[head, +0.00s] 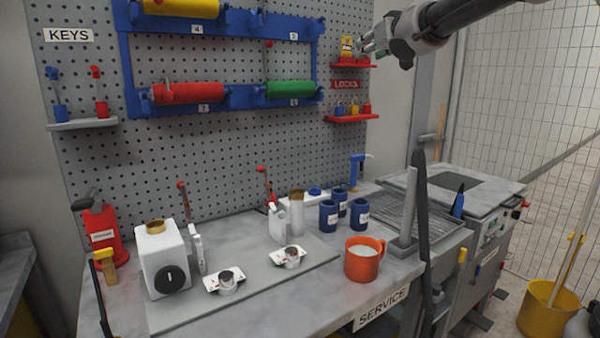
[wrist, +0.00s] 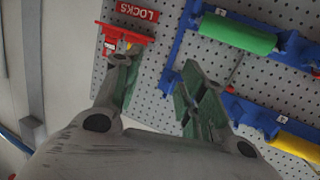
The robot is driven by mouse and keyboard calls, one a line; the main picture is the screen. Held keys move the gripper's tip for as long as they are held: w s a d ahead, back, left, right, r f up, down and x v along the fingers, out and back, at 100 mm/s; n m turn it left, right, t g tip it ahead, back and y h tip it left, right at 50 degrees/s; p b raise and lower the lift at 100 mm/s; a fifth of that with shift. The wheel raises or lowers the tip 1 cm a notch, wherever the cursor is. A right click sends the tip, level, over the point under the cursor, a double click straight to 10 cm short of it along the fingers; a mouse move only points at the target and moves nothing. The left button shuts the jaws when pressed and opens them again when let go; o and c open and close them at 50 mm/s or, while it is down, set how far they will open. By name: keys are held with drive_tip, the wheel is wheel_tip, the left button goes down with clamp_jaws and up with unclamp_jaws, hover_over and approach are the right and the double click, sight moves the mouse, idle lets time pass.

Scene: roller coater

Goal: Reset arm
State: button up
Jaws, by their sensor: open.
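My gripper (head: 374,42) is at the upper right of the head view, raised in front of the pegboard near the red locks shelves. In the wrist view my gripper (wrist: 158,95) shows two fingers spread apart with nothing between them. The arm reaches in from the top right corner of the head view. In the wrist view the red locks shelf (wrist: 124,33) is partly hidden behind the left finger. A green roller (wrist: 238,34) shows beyond the right finger.
The pegboard (head: 225,140) carries a blue rack with a red roller (head: 188,92) and a green roller (head: 290,88). On the bench stand an orange mug (head: 364,260), several blue cups (head: 328,216) and a white container (head: 162,260). A wire fence (head: 530,90) is at right.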

drive_tip(key=s+d+f+m+g+h, duration=0.2)
drive_tip(key=s+d+f+g+h, duration=0.1)
drive_tip(key=s+d+f, duration=0.6)
drive_tip(key=s+d+f+m+g+h, duration=0.1)
drive_tip(key=s+d+f+g+h, duration=0.1)
drive_tip(key=s+d+f, duration=0.7)
drive_tip(key=s+f+g, duration=0.2)
drive_tip(key=s+f, duration=0.2)
drive_tip(key=s, duration=0.4)
drive_tip(key=s+f+g, duration=0.2)
drive_tip(key=s+f, duration=0.3)
drive_tip(key=s, duration=0.3)
drive_tip(key=s+f+g+y, duration=0.1)
drive_tip(key=s+f, duration=0.3)
drive_tip(key=s, duration=0.4)
drive_tip(key=shift+s+a+f+g, duration=0.25)
drive_tip(key=shift+a+f+g, duration=0.1)
drive_tip(key=shift+g, duration=0.15)
